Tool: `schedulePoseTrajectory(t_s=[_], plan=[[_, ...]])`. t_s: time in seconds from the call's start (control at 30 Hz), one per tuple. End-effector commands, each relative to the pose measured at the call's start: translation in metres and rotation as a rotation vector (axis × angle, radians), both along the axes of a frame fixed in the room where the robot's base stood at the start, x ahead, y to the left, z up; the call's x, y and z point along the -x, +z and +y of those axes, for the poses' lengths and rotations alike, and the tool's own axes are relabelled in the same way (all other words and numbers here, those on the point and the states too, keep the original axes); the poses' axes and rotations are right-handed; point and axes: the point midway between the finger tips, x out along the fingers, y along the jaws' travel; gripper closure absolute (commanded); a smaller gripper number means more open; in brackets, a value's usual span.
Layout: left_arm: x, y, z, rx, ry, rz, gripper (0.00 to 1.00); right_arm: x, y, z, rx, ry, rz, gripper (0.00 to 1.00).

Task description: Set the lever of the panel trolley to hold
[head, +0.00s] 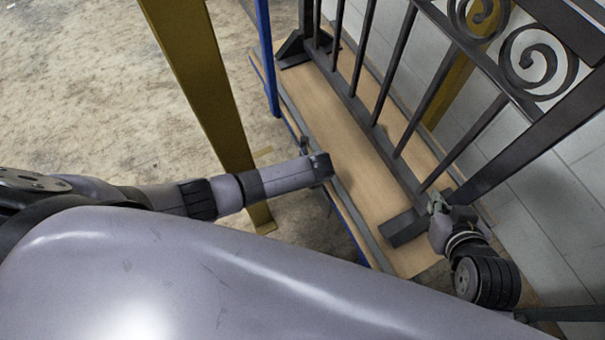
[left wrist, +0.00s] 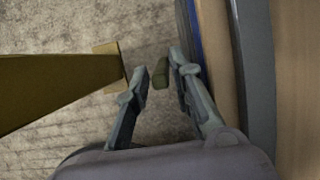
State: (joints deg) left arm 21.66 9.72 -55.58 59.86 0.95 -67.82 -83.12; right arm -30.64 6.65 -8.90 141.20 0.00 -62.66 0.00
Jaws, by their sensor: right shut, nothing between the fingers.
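The panel trolley has a wooden deck (head: 365,175) with a grey edge rail and blue frame parts. A small olive block (left wrist: 161,74), perhaps the lever's handle, shows between the fingers of my left gripper (left wrist: 159,64) in the left wrist view. That gripper is open, with a finger on each side of the block; I cannot tell whether either touches it. In the head view my left wrist hides most of that gripper at the trolley's near long edge. My right gripper (head: 437,203) is shut and empty, beside the gate's lower near end. No lever marking is readable.
A dark iron gate (head: 388,80) with scrolls stands on the deck. A yellow post (head: 205,80) rises close to my left arm and shows in the left wrist view (left wrist: 55,85). A pale block wall (head: 560,210) lies behind the gate. Concrete floor at left is clear.

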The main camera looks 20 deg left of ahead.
Motion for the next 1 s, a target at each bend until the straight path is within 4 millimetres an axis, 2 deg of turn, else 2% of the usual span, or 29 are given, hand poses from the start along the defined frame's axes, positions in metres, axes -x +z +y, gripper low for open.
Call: schedulePoseTrajectory(t_s=[0.1,0.4,1.0], plan=[[-0.0001,0.0002,-0.0002,0.000,0.000,0.000,0.80,0.0001,-0.0001,0.0000,0.000,0.000,0.001,1.00],[0.0002,0.0001,-0.0002,0.000,0.000,0.000,1.00,0.0002,-0.0003,-0.0002,0.000,0.000,0.002,1.00],[0.0006,-0.0001,0.0000,-0.001,-0.001,0.001,1.00,0.0002,-0.0001,-0.0001,0.000,0.000,0.002,1.00]])
